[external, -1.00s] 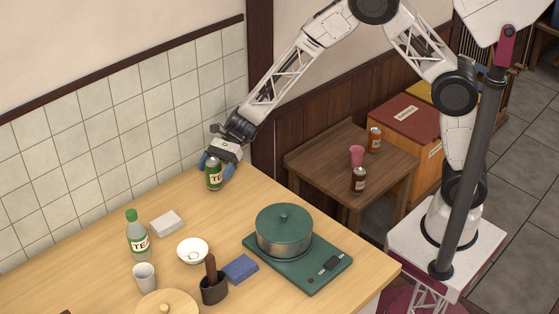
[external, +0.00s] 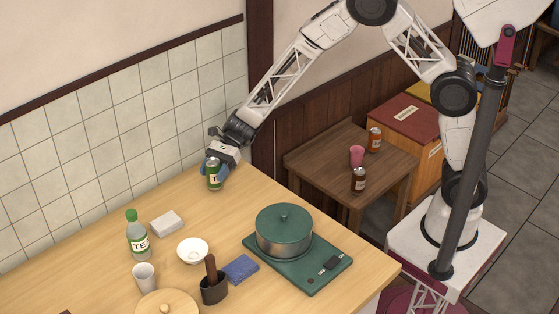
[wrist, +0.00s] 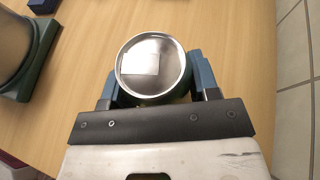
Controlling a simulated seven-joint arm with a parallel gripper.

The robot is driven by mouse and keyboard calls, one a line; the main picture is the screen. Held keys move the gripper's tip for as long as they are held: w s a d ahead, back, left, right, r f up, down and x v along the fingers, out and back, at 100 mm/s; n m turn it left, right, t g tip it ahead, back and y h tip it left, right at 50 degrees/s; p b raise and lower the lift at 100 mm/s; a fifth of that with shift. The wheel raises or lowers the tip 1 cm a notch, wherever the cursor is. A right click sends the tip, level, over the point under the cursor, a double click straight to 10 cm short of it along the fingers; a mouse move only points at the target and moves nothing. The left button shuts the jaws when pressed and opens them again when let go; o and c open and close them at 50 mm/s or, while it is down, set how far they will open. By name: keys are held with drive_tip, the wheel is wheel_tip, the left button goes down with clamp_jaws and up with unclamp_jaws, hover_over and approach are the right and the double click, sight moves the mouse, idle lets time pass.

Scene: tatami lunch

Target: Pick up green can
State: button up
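The green can (external: 214,178) stands upright at the back corner of the wooden counter, near the tiled wall. Its silver top (wrist: 153,70) faces the camera in the wrist view. My gripper (external: 217,168) reaches down over it from the right. In the wrist view, the blue fingers of my gripper (wrist: 153,88) sit on both sides of the can and appear to press against it. Part of the can's side is hidden by the fingers in the external view. I see no clear gap between the can's base and the counter.
A green-labelled tea bottle (external: 137,240), a white box (external: 167,223), a white bowl (external: 192,250) and a cup (external: 144,277) stand to the front left. A pot (external: 284,236) sits on a green cooker (external: 322,273). The tiled wall (external: 110,145) is close behind the can.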

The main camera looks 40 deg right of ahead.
sight(214, 159)
drive_tip(key=shift+c, duration=1)
drive_tip(key=shift+r, duration=0.7)
wheel_tip(214, 159, up, 2)
drive_tip(key=shift+r, duration=0.1)
drive_tip(key=s+d+r, duration=0.1)
drive_tip(key=s+d, duration=0.9)
drive_tip(key=s, duration=0.2)
drive_tip(key=shift+d+r, duration=0.2)
drive_tip(key=shift+d, duration=0.05)
